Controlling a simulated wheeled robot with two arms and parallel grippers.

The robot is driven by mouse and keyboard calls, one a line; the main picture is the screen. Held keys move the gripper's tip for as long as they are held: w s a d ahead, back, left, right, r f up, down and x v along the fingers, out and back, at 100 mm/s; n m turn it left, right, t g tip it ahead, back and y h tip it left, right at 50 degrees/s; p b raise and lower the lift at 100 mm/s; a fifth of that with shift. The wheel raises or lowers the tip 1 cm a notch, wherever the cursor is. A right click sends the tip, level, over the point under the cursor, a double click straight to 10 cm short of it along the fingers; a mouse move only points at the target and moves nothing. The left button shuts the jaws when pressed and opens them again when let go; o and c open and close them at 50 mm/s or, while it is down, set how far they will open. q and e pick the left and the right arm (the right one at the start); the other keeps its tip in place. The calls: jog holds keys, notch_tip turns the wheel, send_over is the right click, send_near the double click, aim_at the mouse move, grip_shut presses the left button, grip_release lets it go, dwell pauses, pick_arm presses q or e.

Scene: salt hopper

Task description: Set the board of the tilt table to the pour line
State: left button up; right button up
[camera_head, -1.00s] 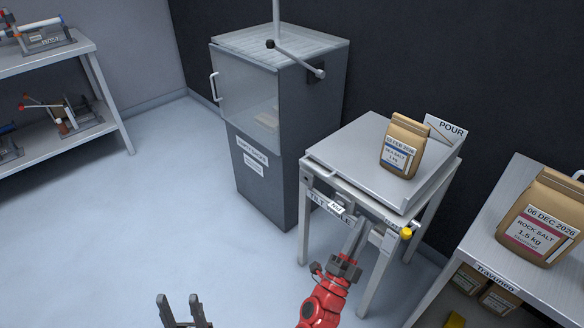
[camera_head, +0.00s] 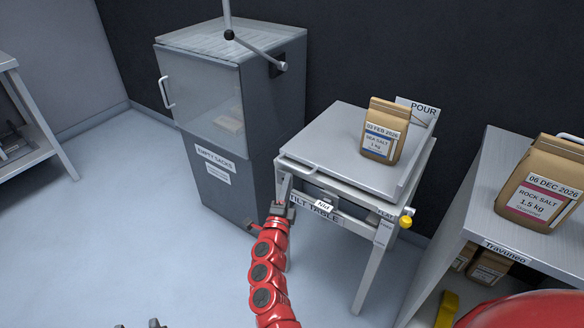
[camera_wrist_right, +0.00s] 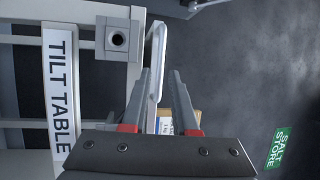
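The tilt table's grey board (camera_head: 325,150) looks roughly level. A brown sea salt sack (camera_head: 385,130) stands upright on it. A POUR sign (camera_head: 424,110) rises at its back right corner, and a FLAT label (camera_head: 385,212) is at the front right near a yellow knob (camera_head: 406,221). My right gripper (camera_head: 283,208) is at the table's front left, beside the TILT TABLE label (camera_head: 316,209). In the wrist view its fingers (camera_wrist_right: 164,85) are apart, with a pale bar (camera_wrist_right: 158,62) close to the left finger; contact is unclear. My left gripper (camera_head: 138,325) barely shows at the bottom edge, its tips apart.
A grey cabinet marked EMPTY SACKS (camera_head: 215,158) stands left of the table, close to my right arm. A side table (camera_head: 487,215) with a rock salt sack (camera_head: 540,185) stands at right. Open floor lies at the lower left.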

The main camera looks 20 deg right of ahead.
aim_at(292, 166)
jog(key=x, duration=0.7)
grip_shut()
dwell(1.3)
